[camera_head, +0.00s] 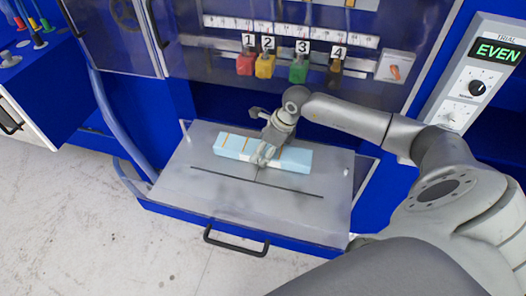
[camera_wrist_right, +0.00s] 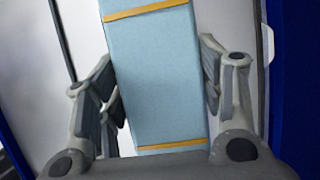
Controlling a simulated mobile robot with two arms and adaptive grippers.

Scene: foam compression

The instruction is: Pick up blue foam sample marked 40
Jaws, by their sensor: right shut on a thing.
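The light blue foam sample (camera_head: 294,160) is a long block with thin orange bands, lying over the grey tray of the bench. I cannot read a number on it. My right gripper (camera_head: 264,152) is at the middle of the block, coming from above and behind. In the right wrist view the foam (camera_wrist_right: 155,75) runs between the two fingers of my right gripper (camera_wrist_right: 157,85), which is shut on it. I cannot tell whether the block touches the tray. My left gripper is not in view.
The grey tray (camera_head: 232,204) has a dark slot in front of the foam and a black handle (camera_head: 236,241) below. A display reading EVEN (camera_head: 497,52) is at the right. The tray's front is clear.

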